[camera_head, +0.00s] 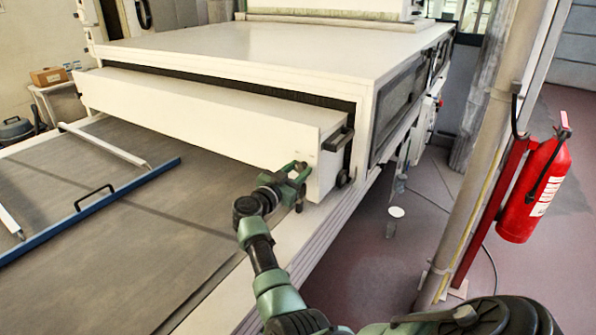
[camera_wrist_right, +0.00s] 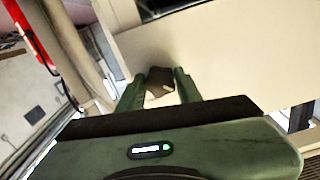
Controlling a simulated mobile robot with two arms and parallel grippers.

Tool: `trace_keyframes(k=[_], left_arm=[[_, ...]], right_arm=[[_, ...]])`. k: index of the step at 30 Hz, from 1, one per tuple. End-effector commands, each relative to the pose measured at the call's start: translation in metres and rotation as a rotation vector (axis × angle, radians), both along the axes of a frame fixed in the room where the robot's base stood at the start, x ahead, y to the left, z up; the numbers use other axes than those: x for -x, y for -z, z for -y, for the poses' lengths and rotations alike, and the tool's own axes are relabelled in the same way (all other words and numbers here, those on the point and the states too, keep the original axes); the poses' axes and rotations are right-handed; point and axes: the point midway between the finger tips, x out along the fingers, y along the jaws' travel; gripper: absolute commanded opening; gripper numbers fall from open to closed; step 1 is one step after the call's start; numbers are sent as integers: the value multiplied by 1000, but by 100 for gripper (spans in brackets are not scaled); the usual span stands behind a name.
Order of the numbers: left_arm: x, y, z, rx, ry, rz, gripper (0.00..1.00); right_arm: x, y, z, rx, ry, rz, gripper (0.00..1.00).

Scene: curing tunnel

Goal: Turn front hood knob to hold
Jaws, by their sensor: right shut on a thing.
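The front hood (camera_head: 215,118) is a long white box-shaped cover across the tunnel mouth. My right gripper (camera_head: 298,171) is at the right end of its front face. In the right wrist view the two green fingers (camera_wrist_right: 158,92) are on either side of a dark, angular knob (camera_wrist_right: 160,80) set against the white face. The gripper is shut on this knob. In the head view the gripper mostly hides the knob, and I cannot read its setting or any marking. My left gripper is not in view.
A grey belt (camera_head: 130,230) lies in front, with a blue bar (camera_head: 95,208) across it. A black handle (camera_head: 338,138) and a round dark part (camera_head: 343,178) are on the hood's right end. A red fire extinguisher (camera_head: 535,190) hangs by a post (camera_head: 478,150) at right.

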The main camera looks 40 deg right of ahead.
Motion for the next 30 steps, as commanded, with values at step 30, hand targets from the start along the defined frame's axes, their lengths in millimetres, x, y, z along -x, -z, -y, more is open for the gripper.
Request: trace_keyframes(k=[30], left_arm=[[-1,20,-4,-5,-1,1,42]], right_arm=[[0,3,-1,-211,1,722,0]])
